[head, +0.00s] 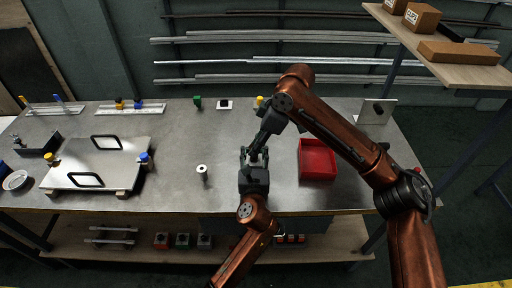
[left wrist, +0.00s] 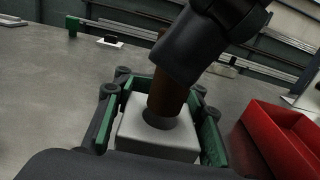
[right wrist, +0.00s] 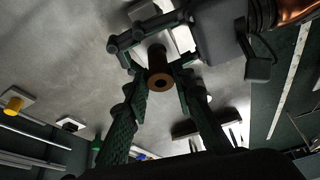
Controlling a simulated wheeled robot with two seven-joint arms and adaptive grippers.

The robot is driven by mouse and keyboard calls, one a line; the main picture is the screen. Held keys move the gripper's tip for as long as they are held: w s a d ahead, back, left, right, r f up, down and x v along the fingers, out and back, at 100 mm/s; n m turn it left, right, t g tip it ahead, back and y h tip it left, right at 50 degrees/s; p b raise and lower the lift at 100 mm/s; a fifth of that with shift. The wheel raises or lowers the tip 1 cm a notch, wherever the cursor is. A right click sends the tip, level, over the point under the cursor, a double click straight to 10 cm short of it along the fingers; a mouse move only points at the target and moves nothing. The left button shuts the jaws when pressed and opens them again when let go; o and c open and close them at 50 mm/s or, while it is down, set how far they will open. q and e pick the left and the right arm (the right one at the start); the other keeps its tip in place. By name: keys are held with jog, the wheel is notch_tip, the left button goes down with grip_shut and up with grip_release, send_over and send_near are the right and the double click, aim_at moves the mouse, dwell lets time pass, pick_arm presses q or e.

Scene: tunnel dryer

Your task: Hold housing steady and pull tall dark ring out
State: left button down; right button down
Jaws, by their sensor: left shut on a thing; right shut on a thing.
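The housing (left wrist: 158,142) is a pale grey block in the left wrist view, with a round dark bore in its top. My left gripper (head: 254,162) is shut on it, with green fingers on both sides (left wrist: 160,125). The tall dark ring (left wrist: 167,97) is a brown tube standing slightly tilted at the bore. How deep its lower end sits cannot be told. My right gripper (head: 262,138) comes from above and is shut on the ring; in the right wrist view its fingers (right wrist: 160,80) flank the ring's open round end (right wrist: 159,80). In the head view the grippers hide both parts.
A red bin (head: 317,175) stands right of the grippers on the metal table (head: 180,200). A small white cylinder (head: 202,172) stands to the left. A handled plate (head: 115,165) lies farther left. Small coloured parts line the back edge. The table between plate and cylinder is clear.

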aim_at(254, 167)
jog(key=shift+r, duration=0.3)
jog(key=shift+r, duration=1.65)
dwell(0.7)
pick_arm(q)
jog(key=c, duration=1.1)
grip_release()
jog(key=shift+c, duration=0.2)
jog(key=shift+s, duration=0.15)
jog(key=s, duration=1.1)
jog(key=shift+s+a, duration=0.15)
jog(key=shift+s, duration=0.2)
